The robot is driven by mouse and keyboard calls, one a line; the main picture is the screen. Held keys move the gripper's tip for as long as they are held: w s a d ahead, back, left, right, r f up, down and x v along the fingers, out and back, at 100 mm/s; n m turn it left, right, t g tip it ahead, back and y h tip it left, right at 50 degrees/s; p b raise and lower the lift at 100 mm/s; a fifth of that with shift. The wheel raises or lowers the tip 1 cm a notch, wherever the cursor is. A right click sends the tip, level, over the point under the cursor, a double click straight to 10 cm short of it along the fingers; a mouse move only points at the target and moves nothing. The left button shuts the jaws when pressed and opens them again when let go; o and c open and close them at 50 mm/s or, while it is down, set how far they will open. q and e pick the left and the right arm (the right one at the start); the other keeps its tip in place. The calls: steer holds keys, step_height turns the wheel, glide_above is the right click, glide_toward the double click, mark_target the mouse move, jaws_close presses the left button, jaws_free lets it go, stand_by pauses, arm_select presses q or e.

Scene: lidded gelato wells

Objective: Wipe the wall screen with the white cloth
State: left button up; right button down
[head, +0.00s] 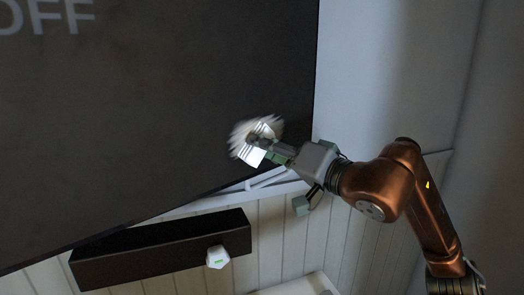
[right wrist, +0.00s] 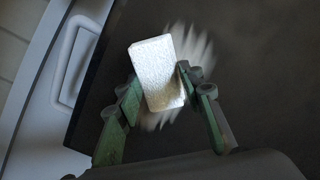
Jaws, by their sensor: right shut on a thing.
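The wall screen (head: 150,110) is a large dark panel with pale "OFF" lettering at the upper left. The white cloth (right wrist: 158,72) looks like a folded, textured rectangular pad in the right wrist view. My right gripper (head: 262,146) is shut on it and holds it at the screen's lower right part. In the right wrist view the cloth sits between the green-padded fingers, in front of the screen (right wrist: 255,85). A pale, streaky patch (head: 240,127) shows around the cloth against the screen. I cannot tell whether the cloth touches the screen. My left gripper is not in view.
Below the screen are a long black box (head: 150,252) and a small white device (head: 217,257) by the panelled wall (head: 290,230). A white surface (head: 300,287) shows at the bottom. Bare pale wall (head: 390,70) lies right of the screen.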

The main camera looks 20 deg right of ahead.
mark_target(284, 134)
stand_by(0.3)
steer(key=shift+w+d, duration=0.4)
steer(key=shift+d, duration=0.4)
steer(key=shift+w+d, duration=0.35)
steer(key=shift+d, duration=0.4)
steer(key=shift+d, duration=0.1)
steer(key=shift+w+d, duration=0.4)
steer(key=shift+d, duration=0.4)
steer(key=shift+w+d, duration=0.35)
steer(key=shift+d, duration=0.4)
steer(key=shift+w+d, duration=0.4)
steer(key=shift+d, duration=0.4)
steer(key=shift+w+d, duration=0.35)
steer(key=shift+d, duration=0.4)
